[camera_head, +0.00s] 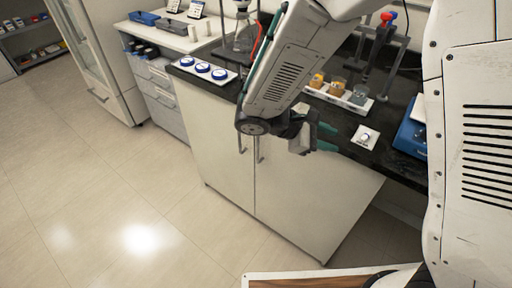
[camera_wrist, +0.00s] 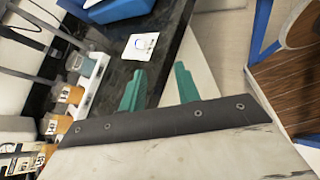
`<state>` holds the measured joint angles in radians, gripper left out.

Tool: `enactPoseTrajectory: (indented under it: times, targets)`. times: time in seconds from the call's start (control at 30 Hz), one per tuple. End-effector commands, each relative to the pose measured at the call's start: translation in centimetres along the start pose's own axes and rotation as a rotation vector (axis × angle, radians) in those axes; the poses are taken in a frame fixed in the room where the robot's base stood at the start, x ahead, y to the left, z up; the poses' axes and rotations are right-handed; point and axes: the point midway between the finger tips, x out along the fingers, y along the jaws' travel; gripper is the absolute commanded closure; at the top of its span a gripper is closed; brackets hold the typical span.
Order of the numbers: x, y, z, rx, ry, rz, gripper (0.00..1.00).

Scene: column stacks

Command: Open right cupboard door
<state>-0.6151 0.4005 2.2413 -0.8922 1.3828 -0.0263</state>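The white cupboard stands under the black counter in the head view. The right door's handle (camera_head: 259,150) is a short vertical bar near the seam between the doors. My gripper (camera_head: 326,137) is open, with teal fingers apart, in front of the upper part of the right door and to the right of the handle. In the wrist view my gripper (camera_wrist: 160,87) shows nothing between its fingers. One finger overlaps the dark counter, the other a pale panel. No handle is visible there.
The black counter (camera_head: 395,150) holds a white tray with brown jars (camera_head: 338,90), a small white square item (camera_head: 365,137) and a blue device (camera_head: 410,132). A wood-topped piece (camera_head: 325,282) is at the bottom. Tiled floor (camera_head: 110,195) is clear at left.

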Motion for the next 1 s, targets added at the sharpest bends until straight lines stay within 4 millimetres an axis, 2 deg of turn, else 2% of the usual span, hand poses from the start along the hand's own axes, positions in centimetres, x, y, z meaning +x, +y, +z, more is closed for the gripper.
enactPoseTrajectory:
  times: [0.03,0.17,0.37,0.4,0.53,0.63,0.77,1.0]
  targets:
    - [-0.5,-0.2,-2.6,-0.073,-0.031,0.071,0.68]
    - [-1.4,-0.7,-7.9,-0.216,-0.088,0.238,0.68]
    - [-3.3,-2.2,-17.0,-0.437,-0.171,0.554,0.68]
    - [-3.9,-2.3,-18.9,-0.476,-0.185,0.63,0.68]
    - [-6.4,-1.8,-24.1,-0.562,-0.214,0.875,0.68]
    - [-8.2,-1.5,-26.5,-0.593,-0.222,1.005,0.68]
    - [-9.1,-1.2,-27.9,-0.607,-0.226,1.08,0.68]
    - [-7.6,1.8,-28.3,-0.607,-0.227,1.084,0.68]
